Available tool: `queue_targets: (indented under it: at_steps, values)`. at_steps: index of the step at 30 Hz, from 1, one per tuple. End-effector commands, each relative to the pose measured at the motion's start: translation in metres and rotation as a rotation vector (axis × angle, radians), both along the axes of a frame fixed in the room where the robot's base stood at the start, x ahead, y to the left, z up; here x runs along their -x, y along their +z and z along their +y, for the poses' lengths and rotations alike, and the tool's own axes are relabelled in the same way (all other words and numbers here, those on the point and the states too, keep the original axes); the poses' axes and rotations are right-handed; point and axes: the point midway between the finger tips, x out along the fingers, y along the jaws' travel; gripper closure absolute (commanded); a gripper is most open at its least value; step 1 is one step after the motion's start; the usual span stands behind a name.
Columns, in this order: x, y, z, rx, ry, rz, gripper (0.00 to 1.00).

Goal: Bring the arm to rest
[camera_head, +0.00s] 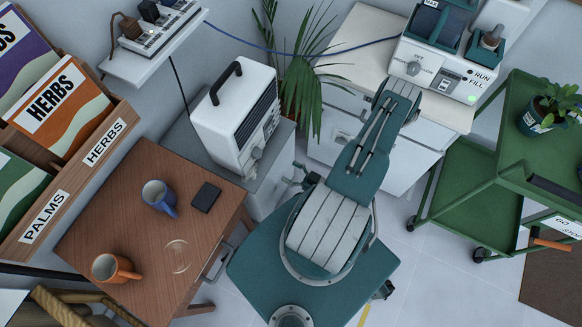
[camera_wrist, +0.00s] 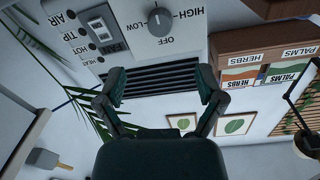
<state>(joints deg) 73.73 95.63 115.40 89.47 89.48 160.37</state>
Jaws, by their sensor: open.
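My gripper (camera_wrist: 160,88) shows in the wrist view with its two dark fingers spread wide and nothing between them. It faces the dark slatted vent of a white heater (camera_wrist: 226,20); the wrist view is roughly upside down. The heater's dial (camera_wrist: 161,21), marked HIGH, LOW and OFF, sits above the fingers in that picture. Whether the fingers touch the heater, I cannot tell. In the head view, my teal arm is folded in the middle, and the same white heater (camera_head: 222,118) with a black handle stands left of it. My gripper is not clear there.
A wooden table (camera_head: 120,215) at left holds a blue mug (camera_head: 158,196), an orange mug (camera_head: 114,268) and a dark flat object (camera_head: 205,197). A palm (camera_head: 303,82) stands behind. A white machine (camera_head: 428,75) tops the cabinet. A green trolley (camera_head: 468,185) stands at right.

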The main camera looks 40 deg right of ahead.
Motion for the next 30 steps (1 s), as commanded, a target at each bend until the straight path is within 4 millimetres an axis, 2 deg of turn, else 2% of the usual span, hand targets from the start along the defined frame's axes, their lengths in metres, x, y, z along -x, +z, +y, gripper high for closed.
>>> queue_targets:
  at_steps: [18,20,23,30]
  values:
    - [-0.002,0.004,-0.002,0.03,0.02,-0.011,0.13]
    - [-0.006,0.013,-0.004,0.086,0.058,-0.033,0.13]
    - [-0.018,0.036,-0.008,0.246,0.166,-0.099,0.13]
    - [-0.046,0.103,-0.004,0.695,0.475,-0.353,0.13]
